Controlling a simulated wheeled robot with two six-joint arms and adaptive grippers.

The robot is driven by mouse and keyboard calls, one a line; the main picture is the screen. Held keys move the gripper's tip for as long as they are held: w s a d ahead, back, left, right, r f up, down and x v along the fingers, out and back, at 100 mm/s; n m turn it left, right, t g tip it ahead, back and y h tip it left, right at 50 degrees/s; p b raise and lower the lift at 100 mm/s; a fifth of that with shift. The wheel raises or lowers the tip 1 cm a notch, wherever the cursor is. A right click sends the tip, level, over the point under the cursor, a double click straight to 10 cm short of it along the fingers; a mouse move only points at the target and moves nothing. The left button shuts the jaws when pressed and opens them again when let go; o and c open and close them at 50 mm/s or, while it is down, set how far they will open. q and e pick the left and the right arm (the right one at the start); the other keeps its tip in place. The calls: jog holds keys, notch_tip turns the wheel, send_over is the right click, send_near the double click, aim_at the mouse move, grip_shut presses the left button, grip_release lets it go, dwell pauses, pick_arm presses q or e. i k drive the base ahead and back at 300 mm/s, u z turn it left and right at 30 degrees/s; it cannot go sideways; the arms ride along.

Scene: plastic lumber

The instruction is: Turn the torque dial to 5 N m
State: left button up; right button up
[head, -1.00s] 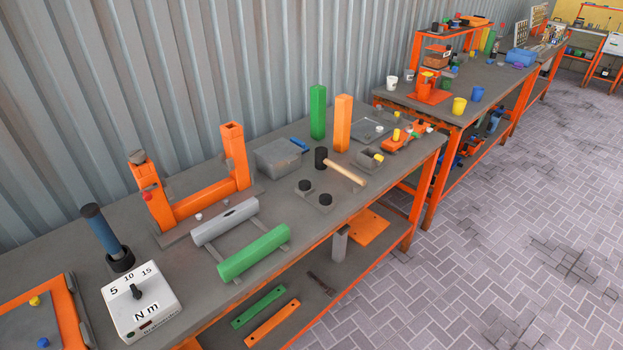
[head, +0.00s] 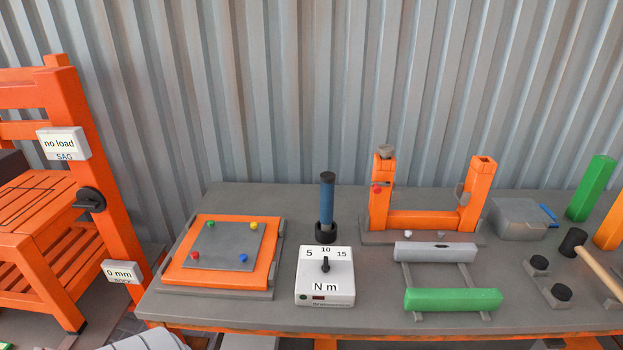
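The torque dial is a small black knob (head: 325,265) on top of a white box (head: 340,285) marked "N m". The marks 5, 10 and 15 run from left to right above the knob. The knob's narrow end points straight up in the picture, towards the 10. A small dark red window and a green spot show on the box's front face. Neither gripper shows in the head view, so I cannot see whether they are open or shut.
A blue-handled tool (head: 327,200) stands upright in a black holder behind the box. An orange-framed plate (head: 180,268) lies left of it. Grey (head: 434,252) and green (head: 453,299) beams lie right, before an orange frame (head: 424,221). An orange rack (head: 104,170) stands far left.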

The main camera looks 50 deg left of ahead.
aim_at(325, 267)
jog(key=u, duration=1)
